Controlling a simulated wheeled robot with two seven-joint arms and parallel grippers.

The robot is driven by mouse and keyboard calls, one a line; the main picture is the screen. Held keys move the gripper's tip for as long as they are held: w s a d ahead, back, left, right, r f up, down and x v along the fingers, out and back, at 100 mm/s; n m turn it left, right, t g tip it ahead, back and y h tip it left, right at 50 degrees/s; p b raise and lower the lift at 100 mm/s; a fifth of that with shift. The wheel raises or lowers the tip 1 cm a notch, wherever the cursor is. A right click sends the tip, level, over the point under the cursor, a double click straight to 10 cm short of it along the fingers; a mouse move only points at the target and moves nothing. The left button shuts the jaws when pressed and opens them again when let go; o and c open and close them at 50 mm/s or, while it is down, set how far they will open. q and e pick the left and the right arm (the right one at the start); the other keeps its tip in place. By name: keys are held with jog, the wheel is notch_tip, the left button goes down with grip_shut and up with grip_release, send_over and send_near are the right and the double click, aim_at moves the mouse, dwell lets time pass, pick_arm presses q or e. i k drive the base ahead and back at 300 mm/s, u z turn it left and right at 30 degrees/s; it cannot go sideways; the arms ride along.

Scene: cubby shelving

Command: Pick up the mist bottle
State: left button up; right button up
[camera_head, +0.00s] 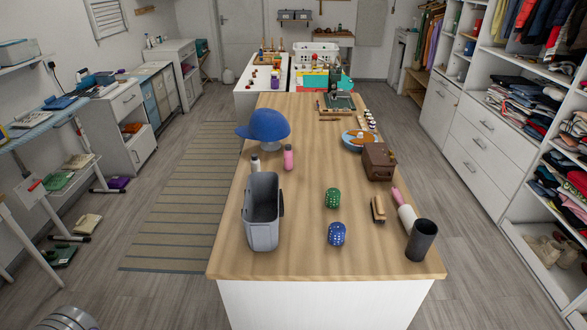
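A pink bottle (288,157) with a dark cap stands upright on the wooden table, right of a smaller whitish bottle (255,165) with a dark top. I cannot tell which of the two is the mist bottle. Both stand behind the grey bin (263,232) and in front of the blue cap (264,125) on its stand. Neither of my grippers is in view.
The table (300,255) also holds a green holder (333,198), a blue holder (337,234), a brush (378,209), a dark cylinder (421,241) and a brown case (379,162). The table's middle, right of the pink bottle, is clear. Shelving (480,140) lines the right.

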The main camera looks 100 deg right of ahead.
aim_at(255, 163)
jog(key=z, duration=2.1)
